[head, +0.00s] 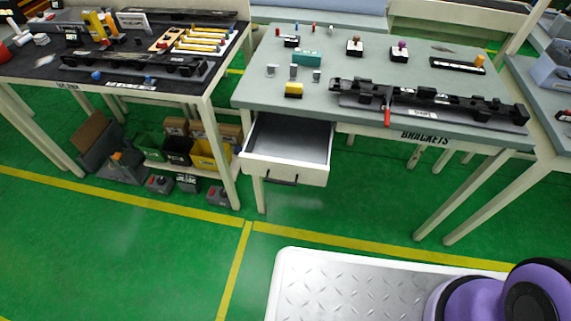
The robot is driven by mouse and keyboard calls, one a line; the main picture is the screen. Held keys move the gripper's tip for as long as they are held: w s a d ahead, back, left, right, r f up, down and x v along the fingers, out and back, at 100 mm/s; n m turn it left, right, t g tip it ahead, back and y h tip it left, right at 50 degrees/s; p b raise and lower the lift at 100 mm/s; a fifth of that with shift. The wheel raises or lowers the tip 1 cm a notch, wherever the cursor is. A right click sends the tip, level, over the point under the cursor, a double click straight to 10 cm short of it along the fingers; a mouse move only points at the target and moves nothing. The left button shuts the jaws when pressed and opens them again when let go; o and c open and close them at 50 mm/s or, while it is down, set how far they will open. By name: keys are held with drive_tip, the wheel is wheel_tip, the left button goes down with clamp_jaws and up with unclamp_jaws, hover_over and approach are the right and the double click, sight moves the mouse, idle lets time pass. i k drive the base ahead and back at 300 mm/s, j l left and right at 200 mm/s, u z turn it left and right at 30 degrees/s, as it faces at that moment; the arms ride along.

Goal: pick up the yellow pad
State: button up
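A small yellow block (293,87), which looks like the yellow pad, sits near the front left edge of the grey table (350,112). Its lower front is dark, and it is too small to make out more detail. It stands above the open drawer and nothing covers it. My gripper is not in view; only purple rounded parts of my own body show at the lower right.
An open, empty drawer (290,145) juts out below the table's front left. Small grey pieces (293,71) and a teal block (306,58) stand behind the yellow block. A long black fixture with a red handle (387,110) lies right.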

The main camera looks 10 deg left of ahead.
sight(293, 90)
drive_tip(key=i+j, duration=0.55)
drive_tip(key=j, duration=0.25)
drive_tip(key=i+j+z, duration=0.1)
drive_tip(key=i+j, duration=0.2)
drive_tip(key=j, duration=0.1)
